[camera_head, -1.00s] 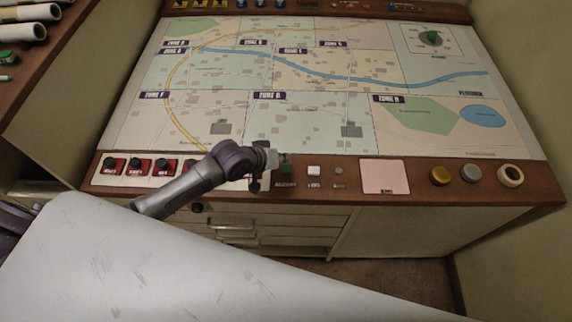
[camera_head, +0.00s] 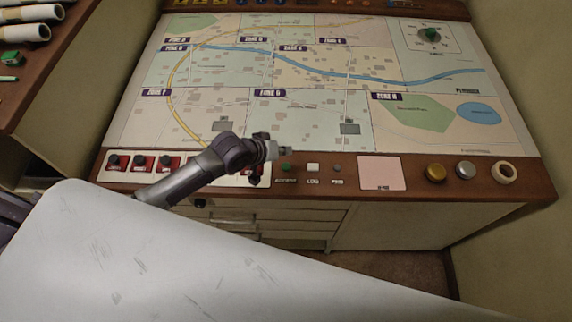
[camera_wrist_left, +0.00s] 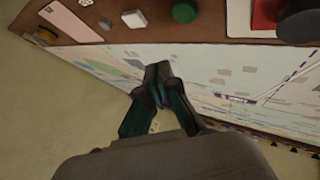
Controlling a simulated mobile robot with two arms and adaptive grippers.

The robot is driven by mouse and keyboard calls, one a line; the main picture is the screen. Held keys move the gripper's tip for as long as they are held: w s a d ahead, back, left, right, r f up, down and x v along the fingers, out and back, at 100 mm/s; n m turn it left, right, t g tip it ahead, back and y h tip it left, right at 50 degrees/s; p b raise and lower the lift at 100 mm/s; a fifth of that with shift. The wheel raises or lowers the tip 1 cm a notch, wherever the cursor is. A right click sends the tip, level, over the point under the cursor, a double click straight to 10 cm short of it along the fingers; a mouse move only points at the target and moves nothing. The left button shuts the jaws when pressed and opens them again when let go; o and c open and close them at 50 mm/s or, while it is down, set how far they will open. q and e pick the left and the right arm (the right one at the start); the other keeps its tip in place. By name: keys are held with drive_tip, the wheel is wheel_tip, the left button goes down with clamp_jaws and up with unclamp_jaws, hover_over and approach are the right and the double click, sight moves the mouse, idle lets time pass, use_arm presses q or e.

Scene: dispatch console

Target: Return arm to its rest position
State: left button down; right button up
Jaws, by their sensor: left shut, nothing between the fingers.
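My left arm comes in from the left in the head view. Its gripper (camera_head: 286,150) is over the front edge of the console (camera_head: 405,180), near the green button (camera_head: 287,167). In the left wrist view the two dark fingers of the left gripper (camera_wrist_left: 157,76) meet at their tips, with nothing between them. The map panel (camera_wrist_left: 200,60) shows behind the fingers there, and the green button (camera_wrist_left: 185,12) shows near the top edge. My right gripper is in neither view.
Black knobs on red plates (camera_head: 138,162) line the console's left front. A white button (camera_head: 313,167), a pink pad (camera_head: 381,173), and gold (camera_head: 435,172), silver (camera_head: 466,170) and cream (camera_head: 504,172) round pieces are to the right. Rolled papers (camera_head: 30,13) lie on the left shelf.

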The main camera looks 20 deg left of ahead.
use_arm(q)
drive_tip(key=shift+s+d, duration=0.1)
drive_tip(key=shift+m+g, duration=0.4)
drive_tip(key=shift+m, duration=0.3)
drive_tip(key=s, duration=0.1)
drive_tip(key=s+d, duration=0.2)
drive_tip(key=s, duration=0.1)
drive_tip(key=s+a+r+m+g+y, duration=0.2)
drive_tip(key=s+a+r, duration=0.15)
drive_tip(key=s, duration=0.65)
drive_tip(key=s+a+r+m+g+y, duration=0.1)
drive_tip(key=s+a+r+y, duration=0.2)
drive_tip(key=s, duration=0.7)
wheel_tip(320, 180, down, 33)
drive_tip(key=s+g+b, duration=0.2)
drive_tip(key=b, duration=0.5)
drive_tip(key=s+a+f+b, duration=0.2)
drive_tip(key=s+f, duration=0.6)
drive_tip(key=f, duration=0.3)
drive_tip(key=s+a+f+g+b, duration=0.1)
drive_tip(key=s+f+b, duration=0.2)
drive_tip(key=s+f, duration=0.5)
wheel_tip(320, 180, down, 3)
drive_tip(key=shift+s+a+f+m, duration=0.1)
drive_tip(key=shift+s+a+m, duration=0.2)
drive_tip(key=shift+s+a, duration=0.1)
